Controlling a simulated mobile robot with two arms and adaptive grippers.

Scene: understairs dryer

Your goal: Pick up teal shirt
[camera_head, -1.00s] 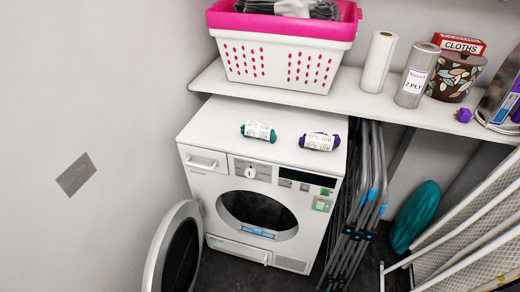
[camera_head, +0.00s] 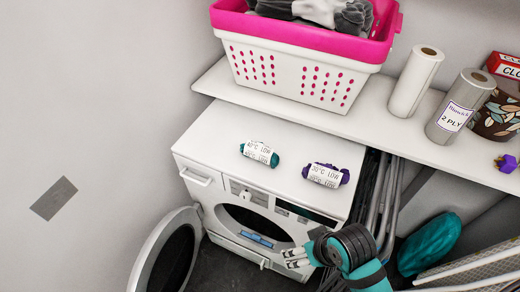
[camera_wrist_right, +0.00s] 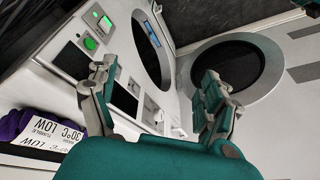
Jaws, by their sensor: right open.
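The teal shirt (camera_head: 259,153) is a small roll with a white printed label band, lying on top of the white dryer (camera_head: 215,140), left of the purple roll. My right gripper (camera_head: 290,258) is in front of the dryer's front panel, below and to the right of the teal shirt and apart from it. In the right wrist view my right gripper (camera_wrist_right: 160,100) is open with nothing between its fingers. The teal shirt does not show in that view. My left gripper is not in view.
A purple roll (camera_head: 325,175) with a label lies on the dryer; it also shows in the wrist view (camera_wrist_right: 32,125). The dryer door (camera_head: 170,258) hangs open at lower left. A shelf (camera_head: 290,108) above holds a pink-and-white basket (camera_head: 300,75) and paper rolls (camera_head: 415,80).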

